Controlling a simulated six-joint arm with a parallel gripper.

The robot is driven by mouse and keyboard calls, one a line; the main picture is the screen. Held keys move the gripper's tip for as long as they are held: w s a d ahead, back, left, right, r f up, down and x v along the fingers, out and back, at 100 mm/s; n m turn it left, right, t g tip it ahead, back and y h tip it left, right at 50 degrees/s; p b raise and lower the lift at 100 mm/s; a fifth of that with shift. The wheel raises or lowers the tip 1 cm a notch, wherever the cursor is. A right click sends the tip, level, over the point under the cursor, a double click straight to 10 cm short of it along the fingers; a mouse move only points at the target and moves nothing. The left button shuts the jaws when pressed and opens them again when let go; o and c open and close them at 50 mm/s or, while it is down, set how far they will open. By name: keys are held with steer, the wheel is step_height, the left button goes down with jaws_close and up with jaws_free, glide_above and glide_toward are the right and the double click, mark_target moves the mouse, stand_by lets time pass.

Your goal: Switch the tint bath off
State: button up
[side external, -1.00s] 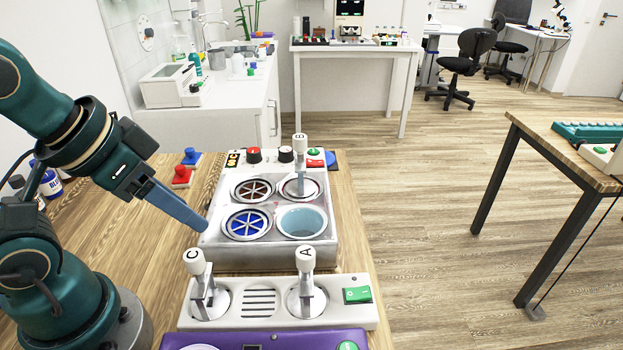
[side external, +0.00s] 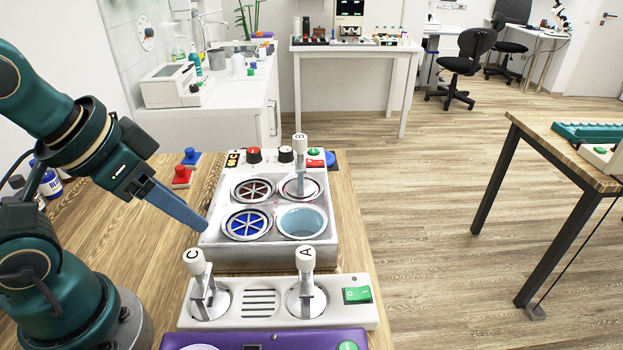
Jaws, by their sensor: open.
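The tint bath (side external: 268,256) is a grey metal box on the wooden table, with round wells in its top. One well holds brown segments, one holds blue segments, and the front right one looks pale blue inside. A lever marked B (side external: 300,145) stands at the back right well. Along the back edge are a small orange display (side external: 233,158), a red-topped knob (side external: 254,155), a black-topped knob (side external: 286,154) and a green button (side external: 314,152) above a red part (side external: 314,163). My gripper (side external: 203,224) is open and empty, its fingertips close to the bath's left wall.
A white unit (side external: 262,320) with levers C (side external: 195,262) and A (side external: 305,259) and a green rocker switch (side external: 357,295) stands in front. A purple device (side external: 285,342) is nearer still. Red (side external: 182,175) and blue (side external: 190,156) knobbed pieces sit back left.

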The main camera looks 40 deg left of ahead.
steer(key=c, duration=0.7)
steer(key=shift+m, duration=0.3)
jaws_close()
steer(key=w+r+m+h, duration=0.4)
steer(key=w+r+m, duration=0.65)
steer(key=w, duration=0.55)
steer(key=w+a+f+n, duration=0.1)
steer(key=w+a+f, duration=0.2)
steer(key=w+a, duration=0.1)
steer(key=w+a+f+n+h, duration=0.1)
steer(key=w+a+f, duration=0.2)
steer(key=w+a, duration=0.2)
steer(key=shift+a, duration=1.2)
